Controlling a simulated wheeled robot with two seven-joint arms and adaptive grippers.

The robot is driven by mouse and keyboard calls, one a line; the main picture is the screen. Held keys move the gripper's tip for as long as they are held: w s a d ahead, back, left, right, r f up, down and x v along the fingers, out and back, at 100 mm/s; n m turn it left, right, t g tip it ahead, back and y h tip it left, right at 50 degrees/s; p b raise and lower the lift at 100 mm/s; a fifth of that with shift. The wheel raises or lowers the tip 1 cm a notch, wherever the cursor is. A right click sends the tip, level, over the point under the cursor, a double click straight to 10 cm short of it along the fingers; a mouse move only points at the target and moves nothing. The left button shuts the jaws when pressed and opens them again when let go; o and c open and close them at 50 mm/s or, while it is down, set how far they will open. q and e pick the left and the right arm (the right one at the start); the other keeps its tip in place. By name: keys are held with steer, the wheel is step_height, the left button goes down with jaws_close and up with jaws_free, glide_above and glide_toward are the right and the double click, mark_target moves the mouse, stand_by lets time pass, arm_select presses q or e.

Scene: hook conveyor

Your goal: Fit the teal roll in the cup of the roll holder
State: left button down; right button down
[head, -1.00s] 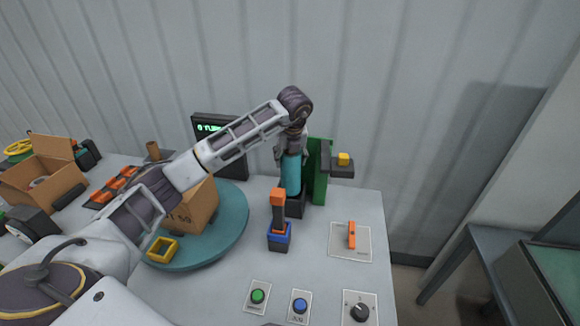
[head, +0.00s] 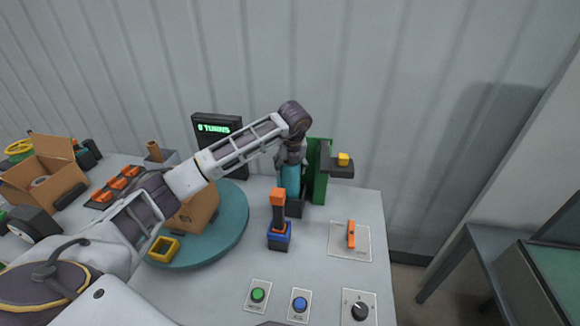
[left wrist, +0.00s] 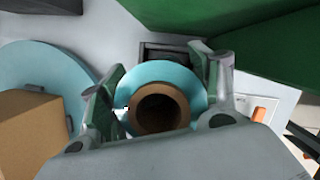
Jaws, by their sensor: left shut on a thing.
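The teal roll (head: 291,177) stands upright at the green post in the head view. In the left wrist view the teal roll (left wrist: 190,83) shows end-on, with a brown core. My left gripper (head: 290,160) is shut on its upper part, one finger on each side. The roll holder (head: 294,207) is the dark block at the foot of the green post (head: 322,172). The roll's lower end is at or in the holder's cup; I cannot tell how deep. Part of the dark holder (left wrist: 165,50) shows behind the roll in the wrist view. My right gripper is not in view.
A teal turntable (head: 232,225) with a cardboard box (head: 198,210) and a yellow square frame (head: 163,249) is left of the holder. An orange-and-blue stand (head: 279,235) is just in front. A panel with an orange lever (head: 351,236) lies to the right.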

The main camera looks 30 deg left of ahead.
arm_select(q)
steer(key=shift+c, duration=1.8)
jaws_free()
steer(key=shift+b+v, duration=1.1)
steer(key=shift+v, duration=4.95)
steer(key=shift+s+f, duration=0.1)
steer(key=shift+s, duration=0.05)
